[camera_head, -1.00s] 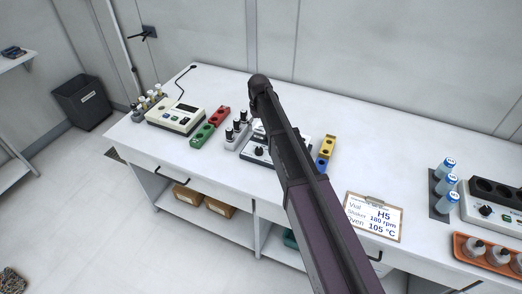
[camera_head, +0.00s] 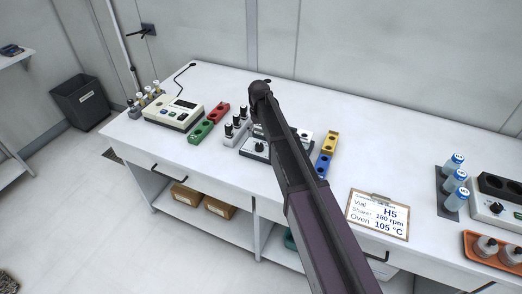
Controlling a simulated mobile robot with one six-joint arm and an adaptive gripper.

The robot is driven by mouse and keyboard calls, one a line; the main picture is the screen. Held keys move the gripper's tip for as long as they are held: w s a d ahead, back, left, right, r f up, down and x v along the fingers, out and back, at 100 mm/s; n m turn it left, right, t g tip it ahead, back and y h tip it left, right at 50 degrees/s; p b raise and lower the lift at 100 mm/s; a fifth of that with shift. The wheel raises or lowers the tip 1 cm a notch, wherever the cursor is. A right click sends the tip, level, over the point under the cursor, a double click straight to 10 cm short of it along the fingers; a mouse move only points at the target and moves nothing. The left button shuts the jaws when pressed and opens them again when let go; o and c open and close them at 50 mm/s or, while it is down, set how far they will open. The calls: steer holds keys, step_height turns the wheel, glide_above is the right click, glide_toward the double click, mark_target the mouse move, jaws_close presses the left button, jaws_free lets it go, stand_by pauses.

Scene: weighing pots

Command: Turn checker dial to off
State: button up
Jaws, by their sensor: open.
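A white device (camera_head: 248,150) stands in the middle of the bench with a black round dial (camera_head: 258,147) on its front face. It looks like the checker, but no label on it is readable. My dark arm lies across it and hides much of its middle and right side. The dial's setting is too small to read. My arm comes up from the lower right, and its far joint is above and behind the device. My gripper's fingers do not show; nothing is seen touching the dial.
A meter (camera_head: 172,113), green block (camera_head: 200,132), red block (camera_head: 218,113) and black-capped bottles (camera_head: 237,124) stand left of the device.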

mark_target(259, 145)
steer(key=shift+f+b, duration=3.65)
steer(key=shift+f, duration=0.3)
steer(key=c, duration=1.2)
